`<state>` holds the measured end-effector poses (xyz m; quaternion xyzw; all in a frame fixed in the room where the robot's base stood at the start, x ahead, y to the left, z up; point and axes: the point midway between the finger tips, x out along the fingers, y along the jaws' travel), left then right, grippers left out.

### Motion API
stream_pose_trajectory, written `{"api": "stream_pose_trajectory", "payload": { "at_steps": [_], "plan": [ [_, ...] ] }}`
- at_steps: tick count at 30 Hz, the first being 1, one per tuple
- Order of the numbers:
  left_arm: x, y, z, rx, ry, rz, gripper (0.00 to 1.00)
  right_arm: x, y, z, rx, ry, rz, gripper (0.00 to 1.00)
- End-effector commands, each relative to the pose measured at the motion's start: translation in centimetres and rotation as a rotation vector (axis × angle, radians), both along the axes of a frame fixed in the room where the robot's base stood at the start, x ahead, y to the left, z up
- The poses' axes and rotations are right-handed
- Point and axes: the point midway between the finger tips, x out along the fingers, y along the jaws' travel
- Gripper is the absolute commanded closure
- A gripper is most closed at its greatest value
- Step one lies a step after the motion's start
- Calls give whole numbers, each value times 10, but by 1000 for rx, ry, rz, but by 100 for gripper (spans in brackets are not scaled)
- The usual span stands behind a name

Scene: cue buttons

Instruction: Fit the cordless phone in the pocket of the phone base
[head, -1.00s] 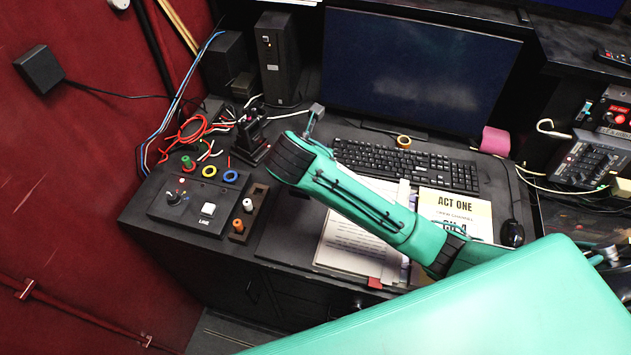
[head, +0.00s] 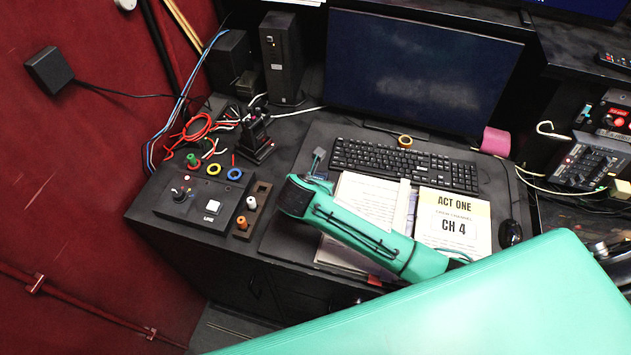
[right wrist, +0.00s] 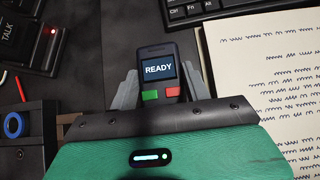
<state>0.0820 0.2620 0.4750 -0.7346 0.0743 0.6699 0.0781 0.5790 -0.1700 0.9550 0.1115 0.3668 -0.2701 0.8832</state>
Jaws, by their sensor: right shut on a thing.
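The cordless phone (right wrist: 160,75) has a dark body, a lit screen reading READY, and one green and one red key. My right gripper (right wrist: 158,92) is shut on it, with a grey finger on each side. The right wrist view shows a black unit with a TALK key and a red light (right wrist: 40,40) at upper left. The pocket is not clear. My left gripper is out of view.
A control box (head: 197,203) and a wooden peg block (head: 252,212) stand at the left front. Coloured rings and red cables (head: 195,130) lie behind them. The keyboard (head: 400,163), papers (head: 372,200) and ACT ONE sheet (head: 455,215) cover the right. Dark desk between is mostly clear.

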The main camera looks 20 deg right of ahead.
Motion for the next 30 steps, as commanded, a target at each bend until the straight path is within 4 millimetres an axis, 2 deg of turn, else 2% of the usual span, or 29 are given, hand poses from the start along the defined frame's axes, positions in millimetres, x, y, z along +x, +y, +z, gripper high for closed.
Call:
{"api": "stream_pose_trajectory", "payload": {
  "at_steps": [4, 5, 7, 8, 16, 20, 30],
  "plan": [
    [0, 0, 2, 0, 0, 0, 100, 0, 0, -2, -1, 1, 0, 80],
    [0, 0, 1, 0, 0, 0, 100, 0, 0, -2, -1, 1, 0, 46],
    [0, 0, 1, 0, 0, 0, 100, 0, 0, -2, -1, 0, -1, 32],
    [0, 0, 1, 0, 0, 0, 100, 0, 0, -2, -1, 0, -1, 30],
    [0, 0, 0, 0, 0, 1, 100, 0, 0, -2, 0, 0, 0, 30],
    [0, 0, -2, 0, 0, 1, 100, -3, 3, 5, 1, -2, 1, 30],
    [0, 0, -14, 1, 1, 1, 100, -43, 30, 52, 2, -3, 2, 30]
  ]
}}
